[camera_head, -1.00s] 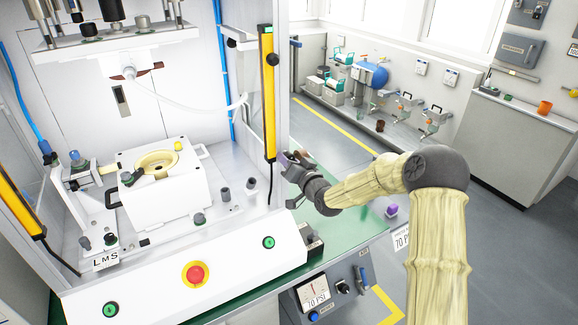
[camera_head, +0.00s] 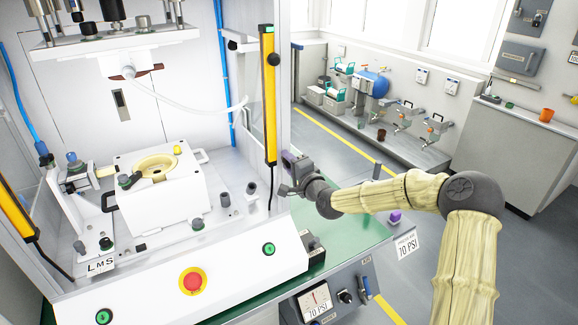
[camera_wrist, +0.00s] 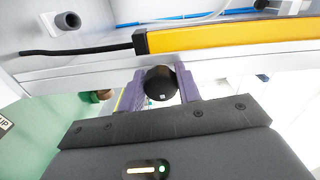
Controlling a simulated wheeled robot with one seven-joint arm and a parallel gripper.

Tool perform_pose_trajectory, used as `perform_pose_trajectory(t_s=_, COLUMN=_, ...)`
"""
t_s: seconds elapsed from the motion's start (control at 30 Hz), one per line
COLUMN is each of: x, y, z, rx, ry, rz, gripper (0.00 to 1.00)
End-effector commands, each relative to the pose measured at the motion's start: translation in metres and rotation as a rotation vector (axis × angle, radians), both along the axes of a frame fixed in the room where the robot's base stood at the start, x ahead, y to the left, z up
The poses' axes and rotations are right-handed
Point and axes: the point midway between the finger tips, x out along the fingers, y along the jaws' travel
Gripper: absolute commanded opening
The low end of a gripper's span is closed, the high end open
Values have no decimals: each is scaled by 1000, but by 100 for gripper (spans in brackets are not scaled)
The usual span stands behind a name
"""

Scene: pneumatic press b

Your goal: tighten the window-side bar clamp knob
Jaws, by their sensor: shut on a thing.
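The black round clamp knob (camera_wrist: 161,84) sits between the two purple fingers of my gripper (camera_wrist: 161,74) in the wrist view. It lies just below the end of the yellow bar (camera_wrist: 225,36). My gripper is shut on this knob. In the head view, my gripper (camera_head: 288,166) is at the lower end of the right-hand yellow bar (camera_head: 268,105), against the press frame's post. The knob itself is hidden there. Another black knob (camera_head: 273,60) shows higher on the same bar, clear of my gripper.
The white fixture block (camera_head: 165,200) and several grey posts stand on the press bed to the left. A red stop button (camera_head: 192,282) and a green button (camera_head: 268,249) are on the front panel.

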Motion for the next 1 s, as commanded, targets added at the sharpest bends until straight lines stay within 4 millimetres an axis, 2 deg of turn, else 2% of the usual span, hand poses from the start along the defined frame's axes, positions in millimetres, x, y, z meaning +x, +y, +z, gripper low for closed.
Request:
perform_pose_trajectory(t_s=0.23, x=0, y=-2, z=-3, rx=79, ry=59, rz=-2, gripper=11)
perform_pose_trajectory(t_s=0.73, x=0, y=-2, z=-3, rx=95, ry=72, rz=-3, gripper=11)
perform_pose_trajectory(t_s=0.77, x=0, y=-2, z=-3, rx=95, ry=72, rz=-3, gripper=39)
perform_pose_trajectory(t_s=0.83, x=0, y=-2, z=-3, rx=95, ry=71, rz=-3, gripper=53)
perform_pose_trajectory(t_s=1.0, x=0, y=-1, z=-2, rx=96, ry=69, rz=-1, gripper=55)
